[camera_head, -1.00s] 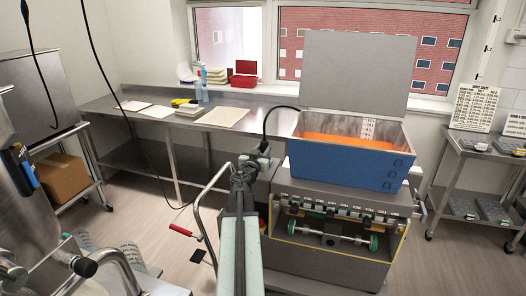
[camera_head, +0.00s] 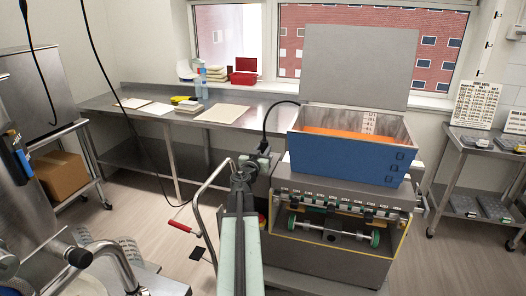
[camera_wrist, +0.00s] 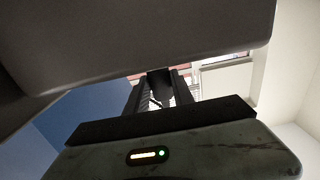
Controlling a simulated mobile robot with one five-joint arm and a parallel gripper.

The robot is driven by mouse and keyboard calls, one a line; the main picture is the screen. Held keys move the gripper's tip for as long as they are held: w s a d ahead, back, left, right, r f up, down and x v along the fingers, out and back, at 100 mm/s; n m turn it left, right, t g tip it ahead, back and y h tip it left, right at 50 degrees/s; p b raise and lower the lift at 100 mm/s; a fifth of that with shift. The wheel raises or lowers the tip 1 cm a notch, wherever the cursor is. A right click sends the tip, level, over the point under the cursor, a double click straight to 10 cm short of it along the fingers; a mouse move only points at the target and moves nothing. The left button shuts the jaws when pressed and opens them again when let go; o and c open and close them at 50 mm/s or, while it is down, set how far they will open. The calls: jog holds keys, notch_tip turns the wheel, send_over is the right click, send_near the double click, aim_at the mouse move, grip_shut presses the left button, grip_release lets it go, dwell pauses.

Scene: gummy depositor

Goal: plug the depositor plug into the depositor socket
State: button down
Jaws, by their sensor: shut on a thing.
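The gummy depositor has a blue hopper (camera_head: 345,158) with orange contents and a raised grey lid (camera_head: 358,70), above a grey body (camera_head: 330,258). My gripper (camera_head: 262,153) is just left of the hopper, at the end of a black cable (camera_head: 267,118) that arches down from the hopper's left side. In the wrist view my gripper (camera_wrist: 160,84) is shut on a dark piece, the depositor plug (camera_wrist: 160,92), between its fingers. The plug is too small to make out in the head view. I cannot make out the depositor socket in either view.
A long steel table (camera_head: 150,112) with trays and bottles runs along the back wall. A steel side table (camera_head: 480,165) is at the right. A large grey surface (camera_wrist: 140,35) fills the wrist view's top.

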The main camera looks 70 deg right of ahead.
jog(key=c, duration=1)
grip_release()
